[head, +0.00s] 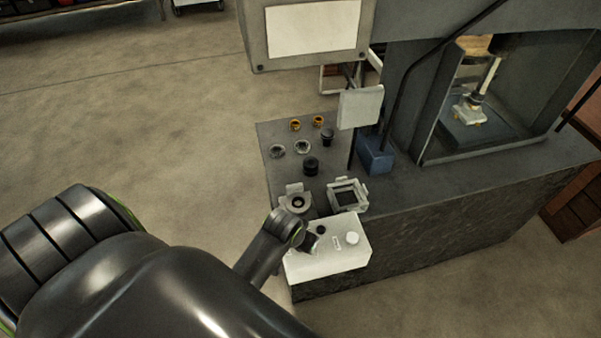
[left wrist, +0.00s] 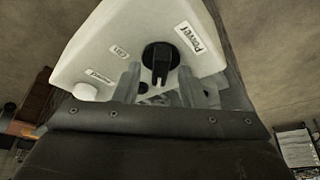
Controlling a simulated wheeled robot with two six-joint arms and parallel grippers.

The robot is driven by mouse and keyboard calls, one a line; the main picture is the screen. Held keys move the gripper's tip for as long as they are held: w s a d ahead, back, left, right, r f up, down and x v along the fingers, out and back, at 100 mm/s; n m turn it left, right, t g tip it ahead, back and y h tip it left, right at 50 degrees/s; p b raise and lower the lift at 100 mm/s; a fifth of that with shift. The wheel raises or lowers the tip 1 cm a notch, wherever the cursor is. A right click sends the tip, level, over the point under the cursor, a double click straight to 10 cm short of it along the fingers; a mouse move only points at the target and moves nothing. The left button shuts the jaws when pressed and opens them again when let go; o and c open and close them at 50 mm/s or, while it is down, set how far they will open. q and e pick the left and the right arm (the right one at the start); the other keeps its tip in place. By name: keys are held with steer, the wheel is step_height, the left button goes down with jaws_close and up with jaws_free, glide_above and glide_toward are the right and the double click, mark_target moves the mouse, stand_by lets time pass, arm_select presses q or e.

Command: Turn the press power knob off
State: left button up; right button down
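The white control box (head: 330,262) stands at the near end of the press bench. It fills the top of the left wrist view (left wrist: 105,45). There, the black power knob (left wrist: 160,56) sits beside the label "Power", its grip bar pointing down in the picture toward my gripper. My left gripper (left wrist: 158,80) is open, with one finger on each side of the knob's bar and gaps visible. In the head view, my left gripper (head: 308,242) is over the left part of the box. A dark round part (head: 320,230) shows beside it; I cannot tell whether it is the knob. My right gripper is not in view.
A white button (head: 352,237) sits on the box's right half. Behind the box are a square frame part (head: 347,195), a round fixture (head: 295,201) and several small rings and dark parts. The press (head: 480,100) stands at the back right. Floor to the left is clear.

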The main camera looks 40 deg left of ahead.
arm_select(q)
steer(key=shift+s+r, duration=0.15)
steer(key=shift+r, duration=0.25)
steer(key=b+v, duration=0.1)
steer(key=v, duration=1.5)
steer(key=shift+r, duration=0.3)
